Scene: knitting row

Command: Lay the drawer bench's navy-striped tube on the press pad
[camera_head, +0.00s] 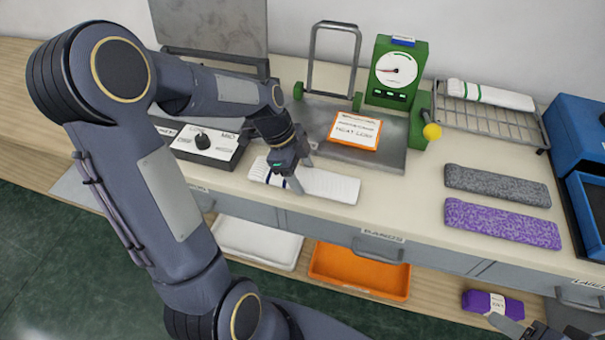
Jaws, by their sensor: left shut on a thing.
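The white tube with a navy stripe (330,186) lies along the front of the drawer bench (420,208), under my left gripper (285,178). My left gripper points down and is shut on the tube near its striped left end. The tube appears to lie at bench height; any small gap below it cannot be told. A press with a raised grey plate (210,25) and a control box (205,145) stands at the back left. My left arm hides much of it, and I cannot make out its pad. Part of my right gripper (508,325) shows at the bottom right edge.
A metal plate (395,150) holds an orange-edged card (355,131), beside a green dial gauge (397,75). A green-striped white tube (490,95) lies on a wire rack. Grey (497,186) and purple (502,223) tubes lie right. White (257,243) and orange (358,270) trays sit below.

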